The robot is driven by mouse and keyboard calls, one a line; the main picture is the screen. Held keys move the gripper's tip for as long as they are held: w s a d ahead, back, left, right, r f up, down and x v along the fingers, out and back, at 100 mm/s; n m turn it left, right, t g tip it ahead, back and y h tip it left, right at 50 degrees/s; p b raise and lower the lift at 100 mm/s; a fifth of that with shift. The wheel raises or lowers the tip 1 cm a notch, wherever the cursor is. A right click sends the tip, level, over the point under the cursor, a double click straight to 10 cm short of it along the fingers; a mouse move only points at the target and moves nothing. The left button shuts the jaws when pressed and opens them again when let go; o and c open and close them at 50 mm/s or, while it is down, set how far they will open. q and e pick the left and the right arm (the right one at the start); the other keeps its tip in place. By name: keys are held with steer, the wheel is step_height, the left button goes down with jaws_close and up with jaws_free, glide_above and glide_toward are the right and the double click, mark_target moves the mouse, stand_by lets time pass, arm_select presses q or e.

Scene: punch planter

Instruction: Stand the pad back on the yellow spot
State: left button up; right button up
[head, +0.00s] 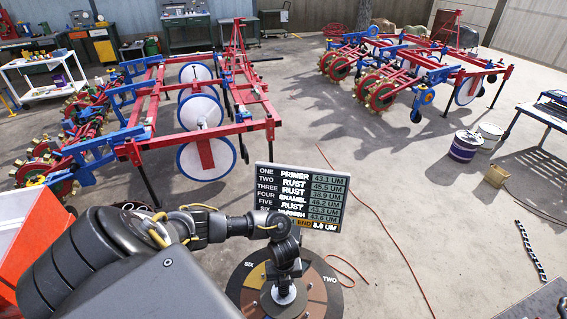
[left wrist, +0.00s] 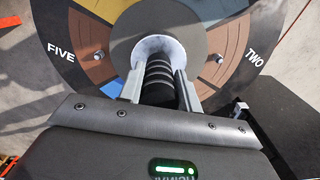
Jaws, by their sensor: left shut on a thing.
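My left gripper (head: 285,285) reaches in from the left and points down over a round dark disc (head: 236,288) with numbered, coloured sectors. In the left wrist view the gripper (left wrist: 160,88) is shut on a black ribbed grip, which I take to be the pad (left wrist: 160,70). A pale round collar shows at its far end, in front of the disc's grey middle. I cannot tell whether the pad touches the disc. Yellowish patches show on the disc (left wrist: 45,75) in the left wrist view; I cannot tell which is the yellow spot. My right gripper is out of view.
A readout board (head: 303,197) with listed values stands just behind the disc. An orange cable (head: 385,225) lies on the floor at the right. A red and blue farm machine (head: 200,120) stands beyond. Buckets (head: 466,145) stand at the right.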

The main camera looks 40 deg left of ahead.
arm_select(q)
steer(key=o, duration=1)
steer(key=shift+f, duration=0.1)
step_height(320, 180, up, 12)
steer(key=p, duration=0.3)
steer(key=shift+d, duration=0.1)
